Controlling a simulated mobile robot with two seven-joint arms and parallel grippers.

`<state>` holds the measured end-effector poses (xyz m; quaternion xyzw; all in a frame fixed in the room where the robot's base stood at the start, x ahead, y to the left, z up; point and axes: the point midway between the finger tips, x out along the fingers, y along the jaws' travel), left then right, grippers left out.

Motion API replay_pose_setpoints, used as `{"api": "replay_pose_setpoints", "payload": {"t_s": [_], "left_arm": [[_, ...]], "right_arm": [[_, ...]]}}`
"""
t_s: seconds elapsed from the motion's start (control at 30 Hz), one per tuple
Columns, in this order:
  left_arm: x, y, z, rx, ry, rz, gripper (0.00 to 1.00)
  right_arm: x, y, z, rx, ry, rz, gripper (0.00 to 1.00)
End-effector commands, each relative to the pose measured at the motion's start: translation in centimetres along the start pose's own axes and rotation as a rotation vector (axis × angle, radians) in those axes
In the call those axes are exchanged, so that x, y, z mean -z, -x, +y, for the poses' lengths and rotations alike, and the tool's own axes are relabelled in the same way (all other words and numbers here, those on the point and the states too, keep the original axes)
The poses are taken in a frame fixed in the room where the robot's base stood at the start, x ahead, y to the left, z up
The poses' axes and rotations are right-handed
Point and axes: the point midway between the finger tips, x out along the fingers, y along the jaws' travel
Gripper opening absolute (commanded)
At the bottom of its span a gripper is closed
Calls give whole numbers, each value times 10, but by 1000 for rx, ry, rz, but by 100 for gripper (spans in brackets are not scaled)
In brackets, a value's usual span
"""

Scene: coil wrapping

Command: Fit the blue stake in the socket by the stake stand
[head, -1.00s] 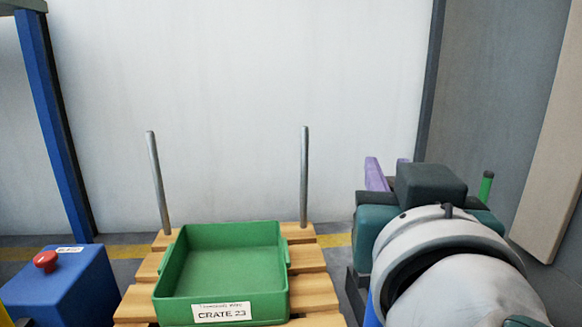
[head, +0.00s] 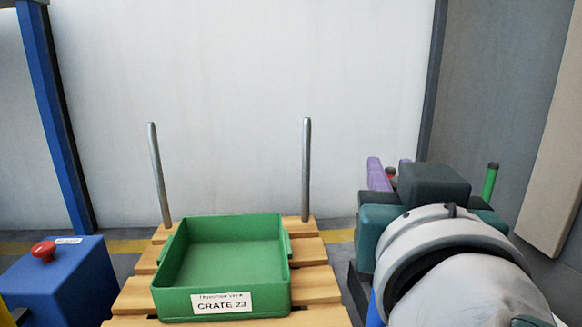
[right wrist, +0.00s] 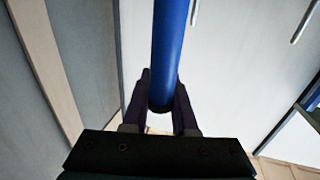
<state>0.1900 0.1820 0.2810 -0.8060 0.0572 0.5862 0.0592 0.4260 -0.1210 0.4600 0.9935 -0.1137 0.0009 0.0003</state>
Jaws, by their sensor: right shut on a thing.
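The blue stake (right wrist: 170,45) is in my right gripper (right wrist: 160,95), whose dark fingers are shut around its end. In the right wrist view it runs from the fingers out past the top edge. In the head view my right gripper (head: 390,168) shows two purple fingertips beyond its dark green body, at the right; I cannot make out the blue stake between them. A blue sliver (head: 373,308) shows below the arm, but I cannot tell what it is. The stake stand and socket cannot be made out. My left gripper is out of view.
A green crate (head: 222,302) lies on a wooden pallet (head: 318,279) with two grey upright posts (head: 307,165) at its far side. A blue box (head: 65,285) with a red button stands left. A green stake (head: 490,182) stands right, beyond my arm.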

Motion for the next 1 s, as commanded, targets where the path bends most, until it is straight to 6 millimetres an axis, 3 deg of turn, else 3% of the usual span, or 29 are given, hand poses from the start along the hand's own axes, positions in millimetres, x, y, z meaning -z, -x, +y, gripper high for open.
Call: {"api": "replay_pose_setpoints", "payload": {"t_s": [1.0], "left_arm": [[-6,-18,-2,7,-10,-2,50]], "right_arm": [[-25,0,0,-1,-1,1,0]]}}
